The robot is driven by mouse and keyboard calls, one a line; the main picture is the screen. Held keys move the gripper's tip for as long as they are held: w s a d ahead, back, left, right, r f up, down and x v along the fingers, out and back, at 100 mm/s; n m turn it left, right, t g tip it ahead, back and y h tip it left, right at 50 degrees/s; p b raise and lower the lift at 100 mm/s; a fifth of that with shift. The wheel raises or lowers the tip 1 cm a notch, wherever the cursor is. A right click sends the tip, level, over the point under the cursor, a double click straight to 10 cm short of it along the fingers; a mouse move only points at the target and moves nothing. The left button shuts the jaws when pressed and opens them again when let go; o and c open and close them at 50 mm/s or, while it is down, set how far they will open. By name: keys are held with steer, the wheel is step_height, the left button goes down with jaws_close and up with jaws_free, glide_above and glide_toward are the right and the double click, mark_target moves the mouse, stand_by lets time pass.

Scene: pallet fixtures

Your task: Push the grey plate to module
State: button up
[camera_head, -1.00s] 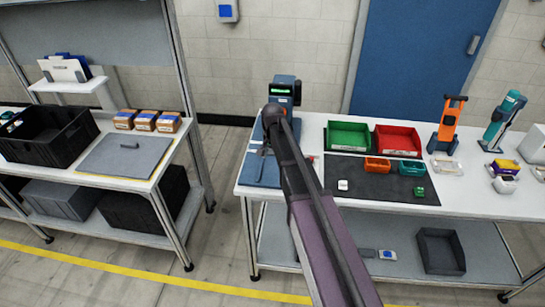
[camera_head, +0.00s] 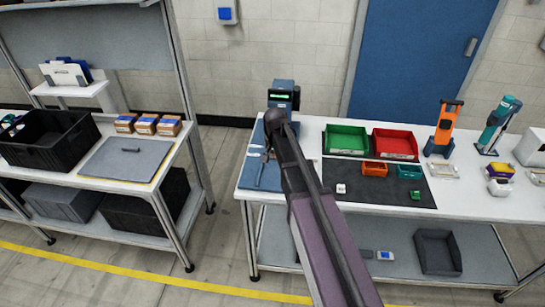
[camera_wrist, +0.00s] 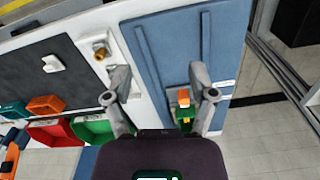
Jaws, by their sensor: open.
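A flat grey plate with a small dark handle (camera_head: 127,158) lies on the left bench, away from my gripper. My gripper (camera_wrist: 158,72) is open and empty above a blue board (camera_wrist: 165,55) with two dark rails at the left end of the right bench. The board also shows in the head view (camera_head: 252,172), partly behind my arm. A small orange and green part (camera_wrist: 184,105) shows beside the right finger; contact cannot be told. A dark blue unit with a green display (camera_head: 284,95), possibly the module, stands behind the board.
Green (camera_head: 346,138) and red (camera_head: 396,142) trays stand right of my arm, with small orange and teal bins before them on a dark mat (camera_head: 385,193). A white block with a brass fitting (camera_wrist: 103,50) lies beside the board. A black crate (camera_head: 48,142) stands on the left bench.

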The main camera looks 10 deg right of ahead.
steer(key=s+d+f+n+b, duration=0.1)
steer(key=s+f+n+b, duration=0.2)
steer(key=s, duration=0.8)
steer(key=shift+s+f+b, duration=0.25)
steer(key=shift+f+b, duration=0.45)
steer(key=shift+f, duration=0.15)
